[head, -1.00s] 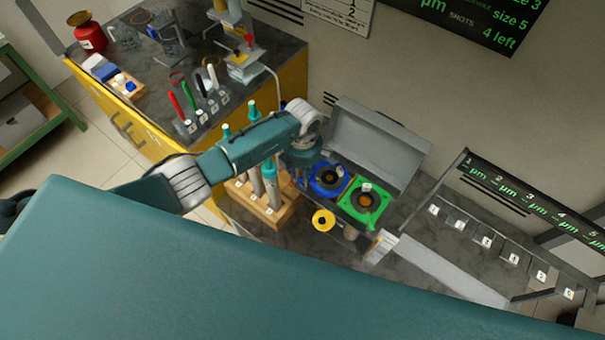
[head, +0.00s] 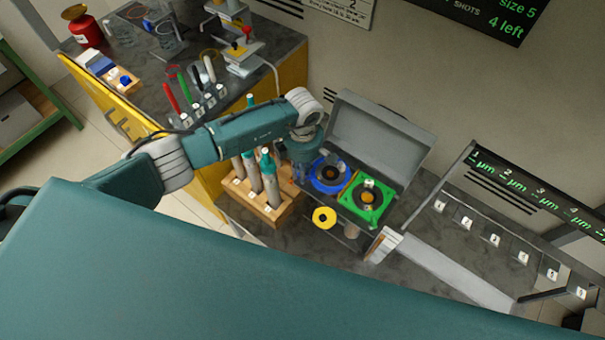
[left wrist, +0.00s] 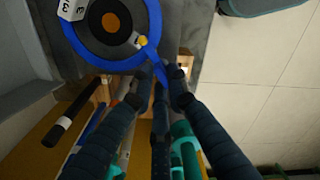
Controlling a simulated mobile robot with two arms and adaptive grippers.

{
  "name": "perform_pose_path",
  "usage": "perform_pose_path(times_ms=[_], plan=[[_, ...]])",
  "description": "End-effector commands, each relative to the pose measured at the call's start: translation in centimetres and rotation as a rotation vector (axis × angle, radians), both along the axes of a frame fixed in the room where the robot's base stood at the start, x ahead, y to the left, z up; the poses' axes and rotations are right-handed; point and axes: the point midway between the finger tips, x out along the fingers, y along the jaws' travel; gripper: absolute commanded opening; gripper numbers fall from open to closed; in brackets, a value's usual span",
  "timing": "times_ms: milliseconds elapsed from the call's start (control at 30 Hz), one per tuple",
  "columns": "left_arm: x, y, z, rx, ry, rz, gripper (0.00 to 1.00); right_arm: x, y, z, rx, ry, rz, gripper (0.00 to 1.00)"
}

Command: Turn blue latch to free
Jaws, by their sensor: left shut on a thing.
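The blue ring (head: 330,187) sits at the left of the open grey case, beside a green square holder (head: 369,216). In the left wrist view the blue ring (left wrist: 97,60) surrounds a dark disc with an orange-brown centre. Its blue latch (left wrist: 154,61) sticks out between my fingers. My left gripper (head: 303,181) is at the left edge of the ring, partly hidden by its own wrist. In the left wrist view the left gripper (left wrist: 158,82) is shut on the latch. My right gripper is not in view.
A wooden rack (head: 268,212) with several grey teal-topped rods stands close beneath my left arm. The case's raised grey lid (head: 375,140) stands behind the rings. A yellow disc (head: 324,217) is in front. A row of numbered slots (head: 495,240) lies to the right.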

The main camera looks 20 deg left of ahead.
Motion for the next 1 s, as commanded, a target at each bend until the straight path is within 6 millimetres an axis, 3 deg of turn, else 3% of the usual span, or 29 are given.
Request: perform_pose_path(times_ms=[33,500,1000], plan=[[0.2,0.1,-0.6,0.003,-0.004,-0.045,0.0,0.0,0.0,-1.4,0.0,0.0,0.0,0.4],[0.1,-0.1,-0.5,0.002,-0.002,-0.436,0.0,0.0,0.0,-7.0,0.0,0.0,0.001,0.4],[0.0,-0.3,0.0,0.0,-0.001,-0.609,0.0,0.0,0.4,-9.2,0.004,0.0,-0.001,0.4]])
